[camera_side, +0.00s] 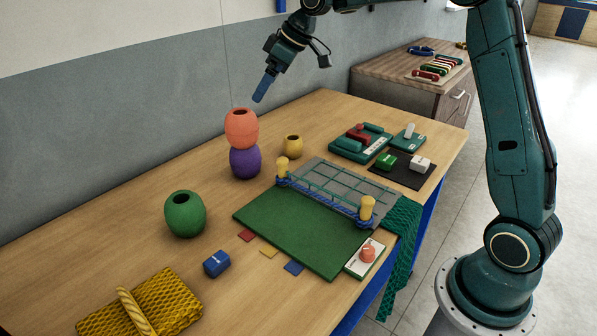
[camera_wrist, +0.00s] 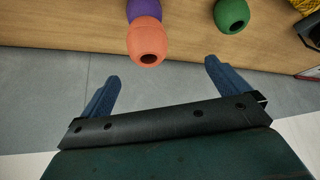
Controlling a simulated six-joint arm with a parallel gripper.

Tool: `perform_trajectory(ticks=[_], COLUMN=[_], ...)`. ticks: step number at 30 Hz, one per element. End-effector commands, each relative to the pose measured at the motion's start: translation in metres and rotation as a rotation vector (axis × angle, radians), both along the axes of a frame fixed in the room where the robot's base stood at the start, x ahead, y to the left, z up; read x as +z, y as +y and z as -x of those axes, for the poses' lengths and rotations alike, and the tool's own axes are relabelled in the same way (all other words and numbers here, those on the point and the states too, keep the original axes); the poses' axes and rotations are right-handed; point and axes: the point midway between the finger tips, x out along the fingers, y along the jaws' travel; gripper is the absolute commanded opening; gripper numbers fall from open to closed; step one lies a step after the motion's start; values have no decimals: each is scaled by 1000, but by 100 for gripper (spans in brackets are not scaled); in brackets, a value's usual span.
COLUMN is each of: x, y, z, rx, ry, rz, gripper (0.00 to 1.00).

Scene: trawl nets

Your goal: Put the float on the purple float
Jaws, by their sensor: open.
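An orange float (camera_side: 241,129) with a dark hole in its top rests upright on a purple float (camera_side: 245,163) at the back left of the table. In the wrist view the orange float (camera_wrist: 147,47) partly covers the purple float (camera_wrist: 143,9). My gripper (camera_side: 262,89) is above and to the right of the orange float, apart from it. In the wrist view my gripper (camera_wrist: 163,75) has its two blue fingers spread wide with nothing between them.
A green float (camera_side: 185,214) and a small yellow float (camera_side: 293,146) stand on the table. A green mat (camera_side: 290,237) with a net frame lies at the middle right. A yellow net bundle (camera_side: 150,310) is at the front left. A grey wall runs behind the table.

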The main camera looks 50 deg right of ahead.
Motion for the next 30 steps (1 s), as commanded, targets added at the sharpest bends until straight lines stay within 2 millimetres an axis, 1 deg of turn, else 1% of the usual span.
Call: perform_trajectory(ticks=[1, 6, 11, 15, 19, 23, 30], x=[9, 32, 46, 54, 57, 55, 41], y=[6, 22, 35, 44, 50, 54, 57], z=[12, 54, 97, 137, 175, 213, 283], rx=[-12, -74, -134, -187, -236, -286, -378], ry=[0, 13, 24, 32, 36, 42, 49], rz=[4, 12, 19, 23, 25, 26, 24], gripper=[100, 100, 100, 100, 100, 100, 100])
